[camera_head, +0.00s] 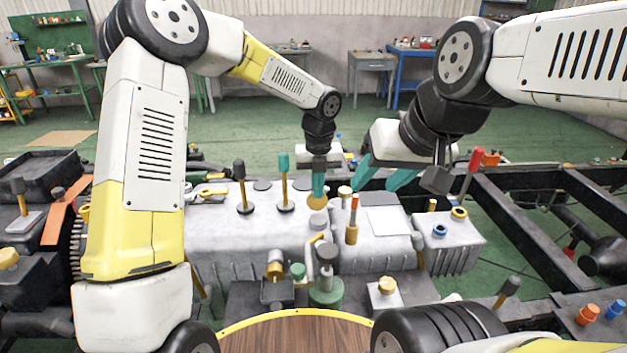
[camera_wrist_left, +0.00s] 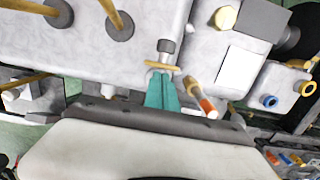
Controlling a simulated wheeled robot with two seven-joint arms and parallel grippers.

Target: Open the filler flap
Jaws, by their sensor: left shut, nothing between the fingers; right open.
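A yellow round flap (camera_head: 317,201), which looks like the filler flap, is on top of the grey engine block (camera_head: 220,222). In the left wrist view a thin yellow piece (camera_wrist_left: 162,68), seen nearly edge-on beside a grey knob (camera_wrist_left: 166,46), appears to be the same part. My left gripper (camera_head: 318,190) points down with its teal fingers together and empty. Its tips (camera_wrist_left: 162,78) are right at the flap's edge; I cannot tell whether they touch it. My right gripper (camera_head: 378,188) is open and empty above the block's right part.
An orange-tipped lever (camera_head: 352,218) stands close right of the flap. A teal-topped lever (camera_head: 284,180) and a dark-knobbed lever (camera_head: 241,186) stand to its left. A red-handled lever (camera_head: 471,172) is near my right gripper. Dark chassis rails (camera_head: 535,225) run at right.

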